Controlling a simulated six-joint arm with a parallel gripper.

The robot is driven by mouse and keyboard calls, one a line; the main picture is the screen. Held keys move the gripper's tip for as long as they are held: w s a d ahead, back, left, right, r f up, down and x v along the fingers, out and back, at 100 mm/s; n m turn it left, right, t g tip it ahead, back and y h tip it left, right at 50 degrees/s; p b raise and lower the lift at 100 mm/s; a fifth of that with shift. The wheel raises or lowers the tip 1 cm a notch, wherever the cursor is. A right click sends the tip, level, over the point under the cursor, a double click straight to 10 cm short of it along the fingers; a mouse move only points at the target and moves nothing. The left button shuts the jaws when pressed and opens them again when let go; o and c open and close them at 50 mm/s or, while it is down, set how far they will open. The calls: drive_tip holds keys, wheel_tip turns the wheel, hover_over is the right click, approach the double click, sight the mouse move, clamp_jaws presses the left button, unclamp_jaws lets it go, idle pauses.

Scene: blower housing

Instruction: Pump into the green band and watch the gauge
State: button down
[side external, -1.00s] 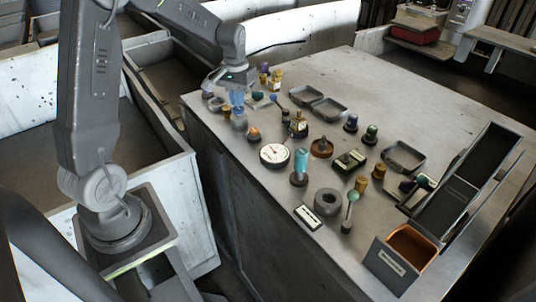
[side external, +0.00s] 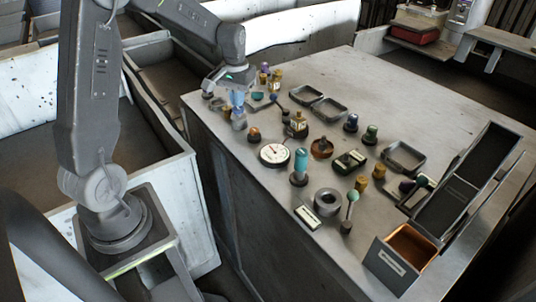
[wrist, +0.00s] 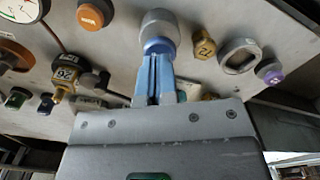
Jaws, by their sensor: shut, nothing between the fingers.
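A round gauge (side external: 274,154) with a white face and dark rim lies near the table's front edge. Part of a white dial (wrist: 20,8) shows in the upper left corner of the wrist view. The needle reading and any green band are too small to tell. My gripper (side external: 237,100) has blue fingers, shut and empty, pointing down. Below them stands a grey-blue knob (side external: 239,120). In the wrist view the fingers (wrist: 157,55) overlap a grey round-topped knob (wrist: 160,25); I cannot tell whether they touch it. No part is clearly identifiable as the pump.
A teal cylinder (side external: 301,161) stands on a dark base right of the gauge. Several knobs and shallow trays (side external: 404,156) crowd the table. An orange-lined bin (side external: 412,245) stands front right. The table's back right is clear.

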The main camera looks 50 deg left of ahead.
drive_tip(key=shift+f, duration=1.3)
drive_tip(key=shift+r, duration=1.3)
drive_tip(key=shift+f, duration=0.1)
drive_tip(key=shift+f, duration=1.15)
drive_tip(key=shift+r, duration=1.25)
